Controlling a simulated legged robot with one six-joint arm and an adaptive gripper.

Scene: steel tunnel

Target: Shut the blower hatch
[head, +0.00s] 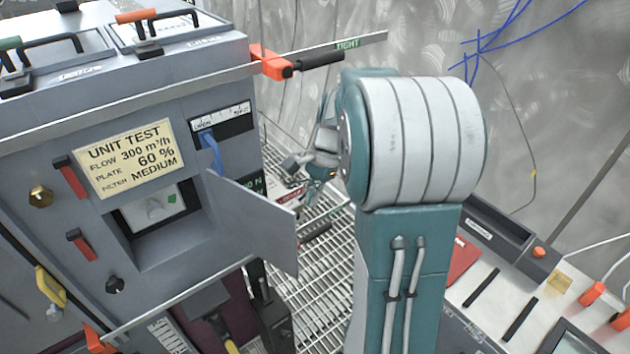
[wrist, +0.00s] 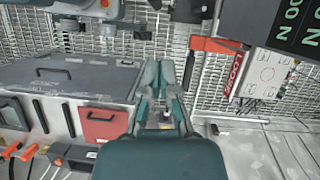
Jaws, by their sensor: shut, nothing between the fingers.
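The blower unit (head: 150,100) is the grey cabinet at left in the head view, with a yellow "UNIT TEST" label. Its hatch (head: 252,222) is a flat grey plate that stands open, swung outward from the right side of a square recess (head: 142,240). My gripper (head: 300,162) is beyond the hatch's upper right, partly hidden behind my arm, and looks apart from the hatch. In the wrist view my gripper (wrist: 163,72) is shut and empty. I cannot make out the hatch there.
A blue lever (head: 212,153) sits above the hatch. Grating floor (head: 320,270) lies behind the hatch. A console (head: 510,290) stands at right.

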